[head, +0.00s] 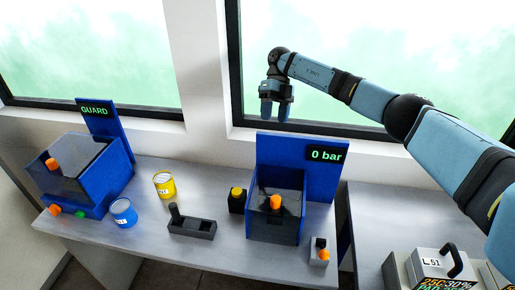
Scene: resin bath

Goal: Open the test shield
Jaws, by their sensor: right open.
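A blue test station has a tall back panel (325,180) with a display reading "0 bar". A dark see-through shield (270,222) with an orange knob (276,202) covers the front of its box; it appears closed. My right gripper (276,112) is open and empty, fingers pointing down. My left gripper is not in view.
A second blue box with a clear lid (70,165) and a "GUARD" sign (96,111) stands at left. A small switch box (319,252) stands at right.

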